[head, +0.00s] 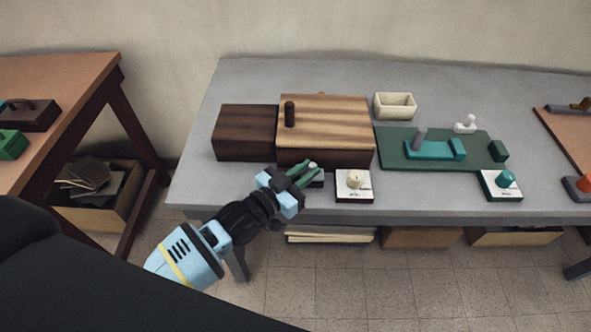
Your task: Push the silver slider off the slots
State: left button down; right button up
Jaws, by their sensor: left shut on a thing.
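My left gripper (306,175) reaches in from the lower left to the front edge of the grey table. Its green fingers are shut on a small pale silver knob (313,166), which I take to be the silver slider. The knob sits over a small dark block (319,181), mostly hidden by the fingers. Just behind is a dark wooden box (245,133) with a striped lighter wood panel (335,120) over its right part. A dark peg (289,114) stands on the panel. I cannot make out any slots. My right gripper is not in view.
Right of the gripper is a white plate with a cream knob (355,179). Farther right are a green board (388,150) with a teal block and grey post, a teal knob (505,179) and a cream tray (394,105). The table's front left corner is bare.

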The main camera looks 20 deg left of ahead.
pick_arm(q)
jog(key=shift+d, duration=0.15)
jog(key=c, duration=1.7)
grip_release()
jog(key=shift+o, duration=0.5)
jog(key=shift+d, duration=0.1)
jog(key=shift+s+a+f, duration=0.1)
jog(key=shift+s+a, duration=0.1)
jog(key=shift+s, duration=0.05)
jog(key=shift+v, duration=3.55)
